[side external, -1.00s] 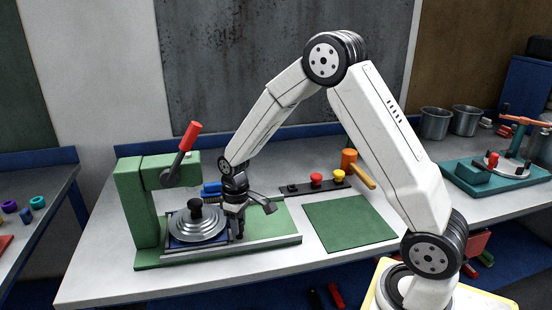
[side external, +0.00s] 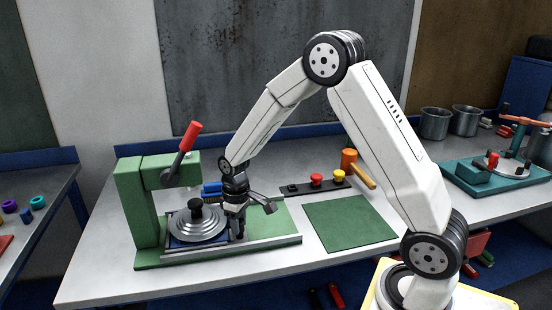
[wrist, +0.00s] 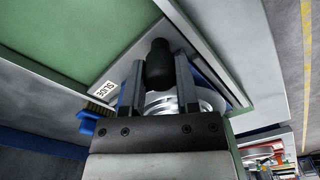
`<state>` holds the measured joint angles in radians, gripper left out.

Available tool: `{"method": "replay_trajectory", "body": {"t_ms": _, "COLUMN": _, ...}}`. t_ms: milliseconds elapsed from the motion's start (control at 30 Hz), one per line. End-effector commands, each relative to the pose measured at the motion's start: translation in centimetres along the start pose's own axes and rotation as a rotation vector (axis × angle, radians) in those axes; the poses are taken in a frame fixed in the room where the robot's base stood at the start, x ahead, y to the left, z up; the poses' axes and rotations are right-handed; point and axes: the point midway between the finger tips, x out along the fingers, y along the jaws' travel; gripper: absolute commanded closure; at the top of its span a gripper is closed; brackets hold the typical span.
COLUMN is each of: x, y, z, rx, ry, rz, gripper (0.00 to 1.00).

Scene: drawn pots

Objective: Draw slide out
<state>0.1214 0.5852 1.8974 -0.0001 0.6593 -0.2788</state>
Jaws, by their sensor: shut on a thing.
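The slide is a dark blue plate (side external: 184,243) in the bed of the green press, with a silver stepped lid (side external: 197,225) and its black knob on it. My gripper (side external: 238,230) is low over the bed, just right of the lid. In the wrist view my gripper (wrist: 160,85) has its fingers on either side of an upright black handle (wrist: 159,62), shut on it. The silver lid (wrist: 165,102) shows partly behind the fingers. The handle's base is hidden.
The green press (side external: 135,205) with a red-gripped lever (side external: 190,136) stands at the left. A metal rail (side external: 250,246) runs along the bed's front. A blue brush (side external: 211,188) lies behind. A green mat (side external: 348,223) and a button strip (side external: 315,185) are to the right.

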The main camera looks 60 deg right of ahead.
Motion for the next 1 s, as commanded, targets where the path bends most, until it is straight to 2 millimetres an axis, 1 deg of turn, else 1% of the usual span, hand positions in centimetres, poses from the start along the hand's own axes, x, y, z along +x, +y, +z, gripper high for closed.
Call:
{"method": "replay_trajectory", "body": {"t_ms": 167, "x": -0.1, "y": 0.8, "z": 0.9, "rx": 0.001, "ry": 0.001, "rz": 0.001, "gripper": 1.00}}
{"method": "replay_trajectory", "body": {"t_ms": 267, "x": -0.1, "y": 1.6, "z": 2.0, "rx": 0.003, "ry": 0.000, "rz": 0.001, "gripper": 1.00}}
{"method": "replay_trajectory", "body": {"t_ms": 367, "x": -0.1, "y": 2.6, "z": 3.4, "rx": 0.004, "ry": 0.001, "rz": 0.001, "gripper": 1.00}}
{"method": "replay_trajectory", "body": {"t_ms": 600, "x": -0.1, "y": 5.7, "z": 7.7, "rx": 0.007, "ry": 0.001, "rz": 0.001, "gripper": 1.00}}
{"method": "replay_trajectory", "body": {"t_ms": 800, "x": -0.1, "y": 8.0, "z": 10.9, "rx": 0.006, "ry": 0.000, "rz": 0.001, "gripper": 1.00}}
{"method": "replay_trajectory", "body": {"t_ms": 1000, "x": -0.1, "y": 9.4, "z": 12.9, "rx": 0.003, "ry": 0.001, "rz": 0.001, "gripper": 1.00}}
